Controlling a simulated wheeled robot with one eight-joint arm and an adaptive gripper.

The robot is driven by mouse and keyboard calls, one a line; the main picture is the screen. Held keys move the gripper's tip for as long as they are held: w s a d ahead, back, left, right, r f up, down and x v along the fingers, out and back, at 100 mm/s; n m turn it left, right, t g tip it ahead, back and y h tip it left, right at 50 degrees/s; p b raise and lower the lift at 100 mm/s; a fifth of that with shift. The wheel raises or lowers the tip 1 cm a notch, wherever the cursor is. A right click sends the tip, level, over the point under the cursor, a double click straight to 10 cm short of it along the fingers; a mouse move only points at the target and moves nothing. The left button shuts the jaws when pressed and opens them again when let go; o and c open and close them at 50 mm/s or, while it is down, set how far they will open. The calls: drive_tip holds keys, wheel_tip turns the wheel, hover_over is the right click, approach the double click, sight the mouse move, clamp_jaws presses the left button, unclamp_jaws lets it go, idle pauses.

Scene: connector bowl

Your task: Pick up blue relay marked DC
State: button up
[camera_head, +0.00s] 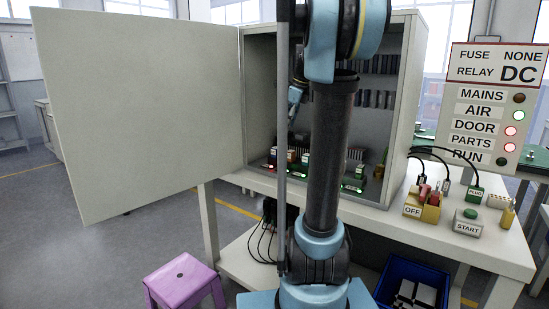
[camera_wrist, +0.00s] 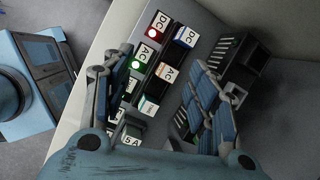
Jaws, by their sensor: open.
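The blue relay marked DC (camera_wrist: 185,38) shows in the wrist view at upper middle, a dark block with a white and blue label. A red-labelled block marked DC (camera_wrist: 158,23) is to its left, and an orange-labelled block marked AC (camera_wrist: 167,73) is below it. My gripper (camera_wrist: 161,66) is open and empty, its fingers at the left and right of the picture, with the blue relay beyond and between them toward the top. In the head view my gripper (camera_head: 298,95) is inside the open cabinet, partly hidden by my arm.
The cabinet (camera_head: 262,95) stands on a bench, its door (camera_head: 140,110) swung open to the left. A green-labelled AC block (camera_wrist: 148,52) and several other blocks sit close by. A sign (camera_head: 497,65) reads fuse NONE, relay DC. A black part (camera_wrist: 245,60) is at right.

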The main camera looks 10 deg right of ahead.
drive_tip(key=w+d+r+m, duration=0.1)
drive_tip(key=w+r+m, duration=0.15)
drive_tip(key=w, duration=0.25)
drive_tip(key=m, duration=0.1)
approach(276, 148)
drive_tip(key=x, duration=0.2)
drive_tip(key=w+x, duration=0.1)
drive_tip(key=x, duration=0.2)
drive_tip(key=shift+x, duration=2.65)
drive_tip(key=shift+s, duration=0.15)
drive_tip(key=c, duration=1.1)
